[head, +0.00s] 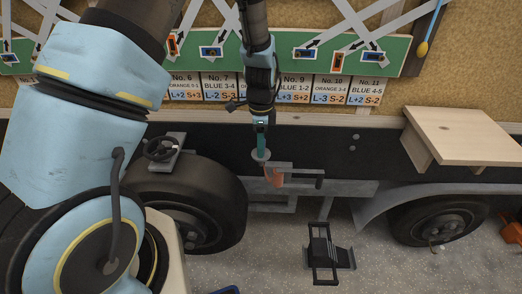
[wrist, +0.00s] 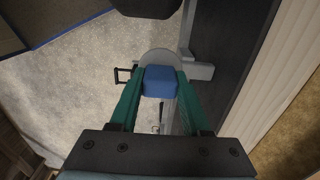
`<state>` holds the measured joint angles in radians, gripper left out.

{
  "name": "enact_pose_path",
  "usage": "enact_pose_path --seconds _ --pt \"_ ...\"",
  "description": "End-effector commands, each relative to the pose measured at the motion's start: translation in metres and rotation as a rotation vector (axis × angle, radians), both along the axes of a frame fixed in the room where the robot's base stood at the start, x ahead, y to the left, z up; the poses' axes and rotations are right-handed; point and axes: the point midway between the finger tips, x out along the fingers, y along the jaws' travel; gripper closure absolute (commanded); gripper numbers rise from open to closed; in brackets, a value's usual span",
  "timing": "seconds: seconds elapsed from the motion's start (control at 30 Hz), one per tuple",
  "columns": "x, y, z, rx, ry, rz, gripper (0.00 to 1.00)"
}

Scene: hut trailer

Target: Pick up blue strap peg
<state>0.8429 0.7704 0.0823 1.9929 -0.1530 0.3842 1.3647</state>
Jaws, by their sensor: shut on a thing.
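My gripper (head: 261,148) reaches down in front of the trailer's dark side rail. In the wrist view its two green fingers (wrist: 160,76) are shut on a blue block, the blue strap peg (wrist: 160,84). The peg sits between the fingertips, with a grey round disc (wrist: 156,56) just beyond it. In the head view the blue of the peg is hidden by the fingers; the grey disc (head: 261,156) shows at the fingertips. Whether the disc belongs to the peg or touches it, I cannot tell. An orange-brown part (head: 274,178) shows just below.
A green board (head: 230,66) with blue and orange blocks and arrows hangs above numbered cards (head: 298,88). Wheels (head: 190,205) and a grey bracket (head: 335,190) lie close below. A wooden shelf (head: 465,132) juts out at right. A black stand (head: 324,250) is on the floor.

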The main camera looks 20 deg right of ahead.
Motion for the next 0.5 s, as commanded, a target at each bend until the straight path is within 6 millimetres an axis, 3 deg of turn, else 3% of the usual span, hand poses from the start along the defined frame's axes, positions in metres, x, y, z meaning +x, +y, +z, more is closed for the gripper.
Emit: enact_pose_path --seconds 0.5 --pt "-0.0031 0.0009 0.0083 -0.004 -0.003 0.000 1.00"
